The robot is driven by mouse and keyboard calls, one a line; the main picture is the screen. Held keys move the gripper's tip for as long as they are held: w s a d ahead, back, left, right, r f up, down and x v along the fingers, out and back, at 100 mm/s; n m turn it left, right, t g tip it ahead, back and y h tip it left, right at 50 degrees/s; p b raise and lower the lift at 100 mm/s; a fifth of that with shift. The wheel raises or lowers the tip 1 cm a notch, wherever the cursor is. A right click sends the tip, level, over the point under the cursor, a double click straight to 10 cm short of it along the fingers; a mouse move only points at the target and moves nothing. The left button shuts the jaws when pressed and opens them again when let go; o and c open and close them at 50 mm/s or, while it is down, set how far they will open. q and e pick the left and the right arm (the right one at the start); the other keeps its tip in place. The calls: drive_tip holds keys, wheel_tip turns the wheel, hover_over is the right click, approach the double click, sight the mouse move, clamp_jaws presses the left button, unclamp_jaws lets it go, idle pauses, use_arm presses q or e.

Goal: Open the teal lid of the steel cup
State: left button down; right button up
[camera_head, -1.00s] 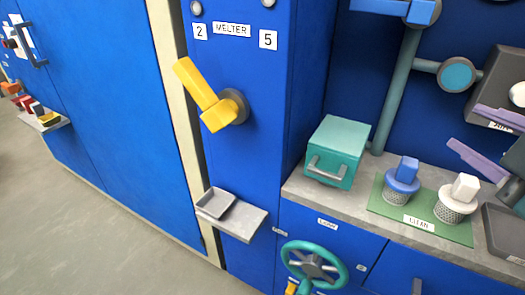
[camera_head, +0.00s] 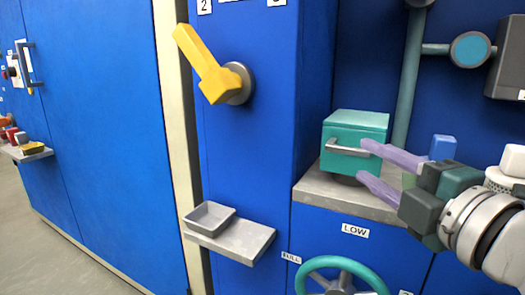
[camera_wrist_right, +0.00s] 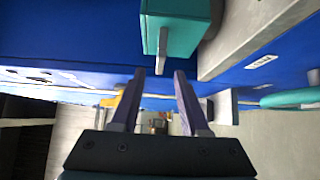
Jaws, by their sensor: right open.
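The teal lid (camera_head: 357,125) is a box-shaped block with a grey bar handle (camera_head: 346,149) on its front, on the grey counter. It looks closed. A dark rounded part shows under it; I cannot make out a steel cup there. In the right wrist view the teal block (camera_wrist_right: 190,30) and its handle (camera_wrist_right: 162,47) lie just beyond the fingertips. My right gripper (camera_head: 366,161) is open and empty, its purple fingers close to the handle's right end; I cannot tell whether they touch. My left gripper is not in view.
A yellow lever (camera_head: 212,68) is on the blue column at left, above a shelf (camera_head: 237,241) with a small grey tray (camera_head: 209,217). A teal handwheel (camera_head: 345,271) is below the counter. My right arm hides most of the counter's right side, including a blue-topped item (camera_head: 443,147).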

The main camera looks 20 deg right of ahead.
sight(351, 152)
drive_tip(key=w, duration=0.6)
drive_tip(key=shift+w+d+b, duration=0.2)
drive_tip(key=shift+d+b, duration=0.05)
drive_tip(key=shift+b, duration=0.05)
clamp_jaws()
idle(1.1)
